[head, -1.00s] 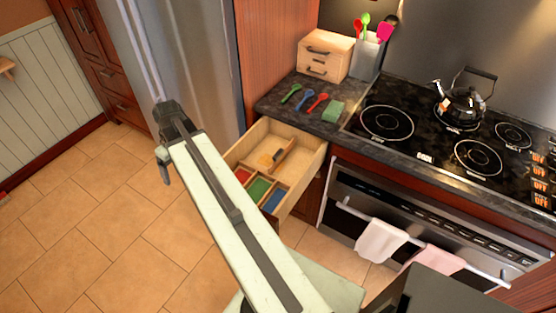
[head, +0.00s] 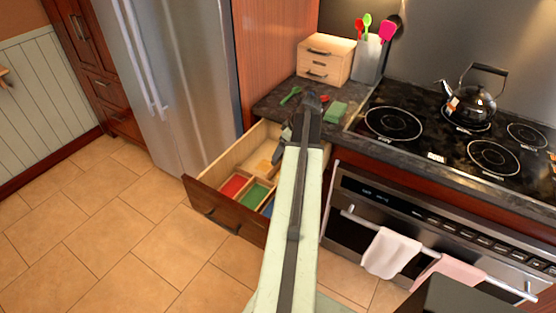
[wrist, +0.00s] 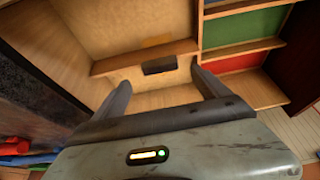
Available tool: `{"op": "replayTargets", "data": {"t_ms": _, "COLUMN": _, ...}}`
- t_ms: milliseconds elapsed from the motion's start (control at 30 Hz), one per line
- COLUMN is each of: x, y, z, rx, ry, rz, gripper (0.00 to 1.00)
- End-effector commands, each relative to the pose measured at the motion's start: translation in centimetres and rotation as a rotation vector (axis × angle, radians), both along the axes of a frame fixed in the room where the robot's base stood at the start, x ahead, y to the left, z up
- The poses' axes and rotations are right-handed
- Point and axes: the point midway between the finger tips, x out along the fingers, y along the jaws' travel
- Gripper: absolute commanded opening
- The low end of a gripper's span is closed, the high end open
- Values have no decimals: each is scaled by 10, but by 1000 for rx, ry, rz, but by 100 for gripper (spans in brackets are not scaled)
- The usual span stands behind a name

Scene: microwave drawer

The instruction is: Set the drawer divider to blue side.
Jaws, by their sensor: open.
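The open wooden drawer (head: 208,198) has red (head: 236,187), green (head: 256,194) and blue (head: 269,207) compartments, with the blue one partly hidden by my arm. In the wrist view, the divider (wrist: 120,62) is a wooden bar across the larger bay, with a dark knob (wrist: 158,66). In the head view my gripper (head: 285,146) is inside the drawer and hides most of the divider.
On the counter are a green spoon (head: 290,95), a partly hidden red spoon (head: 324,99), a green sponge (head: 336,112), a small wooden chest (head: 325,60) and a utensil holder (head: 368,60). The stove (head: 470,125) is to the right. The floor at left is clear.

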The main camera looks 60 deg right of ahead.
Motion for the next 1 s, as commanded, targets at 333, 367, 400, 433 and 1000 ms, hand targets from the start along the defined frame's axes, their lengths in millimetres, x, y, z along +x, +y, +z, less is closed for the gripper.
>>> {"op": "replayTargets", "data": {"t_ms": 333, "x": 22, "y": 0, "z": -56, "rx": 0, "ry": 0, "rz": 1, "gripper": 85}}
{"op": "replayTargets", "data": {"t_ms": 367, "x": 22, "y": 0, "z": -56, "rx": 0, "ry": 0, "rz": 1, "gripper": 85}}
{"op": "replayTargets", "data": {"t_ms": 400, "x": 23, "y": 0, "z": -56, "rx": 0, "ry": 0, "rz": 1, "gripper": 85}}
{"op": "replayTargets", "data": {"t_ms": 433, "x": 23, "y": 0, "z": -55, "rx": 0, "ry": 0, "rz": 0, "gripper": 85}}
{"op": "replayTargets", "data": {"t_ms": 1000, "x": 23, "y": 1, "z": -53, "rx": 0, "ry": 1, "rz": 3, "gripper": 0}}
